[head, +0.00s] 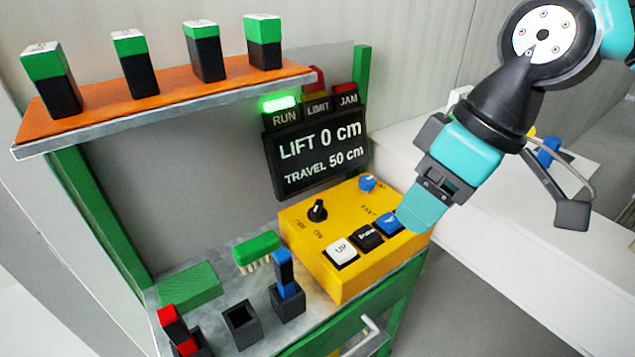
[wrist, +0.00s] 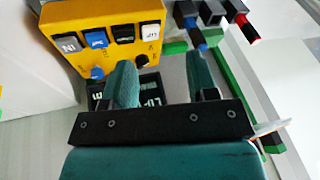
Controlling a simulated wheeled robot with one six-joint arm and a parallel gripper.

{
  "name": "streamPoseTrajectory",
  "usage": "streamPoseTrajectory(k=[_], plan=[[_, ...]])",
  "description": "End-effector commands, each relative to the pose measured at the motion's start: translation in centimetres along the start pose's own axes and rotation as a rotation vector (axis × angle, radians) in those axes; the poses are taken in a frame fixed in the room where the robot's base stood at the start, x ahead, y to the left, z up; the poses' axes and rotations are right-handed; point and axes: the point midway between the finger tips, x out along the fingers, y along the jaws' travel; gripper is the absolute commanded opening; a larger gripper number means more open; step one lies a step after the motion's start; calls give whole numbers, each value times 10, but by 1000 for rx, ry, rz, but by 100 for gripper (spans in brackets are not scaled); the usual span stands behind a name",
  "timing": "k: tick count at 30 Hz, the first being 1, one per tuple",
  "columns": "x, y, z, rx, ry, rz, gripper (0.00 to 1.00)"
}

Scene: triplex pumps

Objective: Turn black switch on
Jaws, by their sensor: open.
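The black switch (head: 317,210) is a round knob on top of the yellow control box (head: 335,290), near its left side, with small labels below it. Which label it points at is too small to tell. In the wrist view the black switch (wrist: 142,60) shows just right of the left finger's tip. My gripper (head: 420,215) is over the right end of the box in the head view, apart from the switch. In the wrist view my gripper (wrist: 160,62) shows two teal fingers spread apart, with nothing held between them.
White, black and blue push buttons (head: 367,236) line the box front. A blue knob (head: 367,182) sits at its back. A display (head: 318,155) reads lift 0 cm, with RUN lit green. A brush (head: 257,250) and holders stand left. An orange shelf (head: 160,100) hangs above.

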Motion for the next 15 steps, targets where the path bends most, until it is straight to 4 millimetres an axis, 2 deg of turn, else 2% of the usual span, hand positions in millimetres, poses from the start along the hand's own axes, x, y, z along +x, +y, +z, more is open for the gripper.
streamPoseTrajectory(k=[1,3,6,10,15], plan=[[-9,12,-30,-81,5,6,53],[-10,27,-64,-196,16,19,53],[-7,44,-102,-335,30,38,53],[-1,56,-129,-437,39,51,53],[18,59,-133,-458,39,53,53]])
